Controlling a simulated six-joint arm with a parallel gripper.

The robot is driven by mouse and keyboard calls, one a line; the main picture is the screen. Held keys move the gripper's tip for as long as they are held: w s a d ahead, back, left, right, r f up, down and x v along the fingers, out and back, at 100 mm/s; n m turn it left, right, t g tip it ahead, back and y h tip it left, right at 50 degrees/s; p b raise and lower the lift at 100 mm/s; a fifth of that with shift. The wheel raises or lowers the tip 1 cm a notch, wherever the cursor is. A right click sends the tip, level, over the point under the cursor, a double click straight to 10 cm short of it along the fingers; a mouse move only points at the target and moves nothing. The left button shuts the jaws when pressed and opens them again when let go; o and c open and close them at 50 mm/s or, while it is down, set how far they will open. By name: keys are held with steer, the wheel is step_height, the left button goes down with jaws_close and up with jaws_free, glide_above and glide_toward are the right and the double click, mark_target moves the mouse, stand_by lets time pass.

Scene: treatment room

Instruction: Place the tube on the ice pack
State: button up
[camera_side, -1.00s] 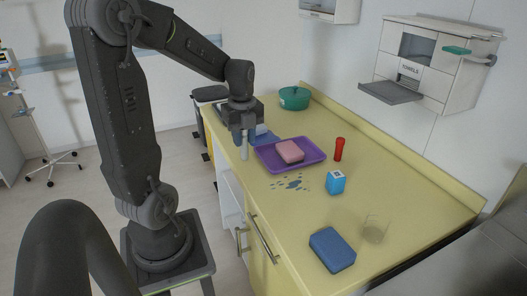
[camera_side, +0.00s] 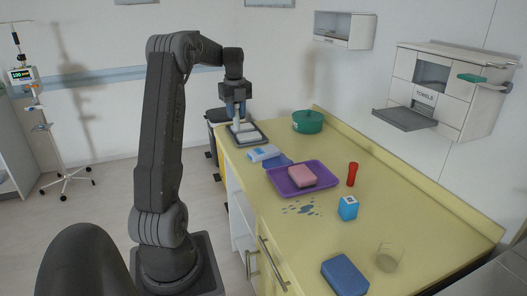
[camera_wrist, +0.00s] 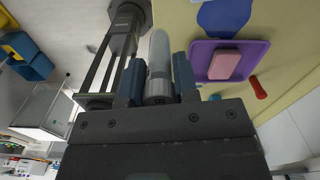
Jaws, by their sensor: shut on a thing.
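My gripper (camera_side: 235,112) is shut on a pale, whitish tube (camera_side: 238,123), which hangs below the fingers over the far left end of the counter. In the wrist view the tube (camera_wrist: 160,58) lies between the two blue fingers. Below it in the side view is a dark flat tray (camera_side: 261,139) with a white slab (camera_side: 244,136) on it. I cannot tell whether the tube touches the slab. A flat blue piece (camera_side: 280,161) and a white-and-blue packet (camera_side: 263,153) lie nearer on the counter. I cannot tell for certain which is the ice pack.
A purple tray (camera_side: 325,181) holds a pink block (camera_side: 302,176). A green pot (camera_side: 308,122) stands behind. A red shaker (camera_side: 352,174), blue box (camera_side: 348,208), clear glass (camera_side: 389,257) and blue block (camera_side: 344,275) stand nearer. Blue spots (camera_side: 299,209) mark the yellow counter (camera_side: 420,220).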

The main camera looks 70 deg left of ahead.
steer(key=a, duration=0.2)
glide_toward(266, 154)
steer(key=shift+w+f, duration=0.1)
steer(key=shift+f, duration=1)
steer(key=shift+f, duration=0.2)
steer(key=o, duration=0.9)
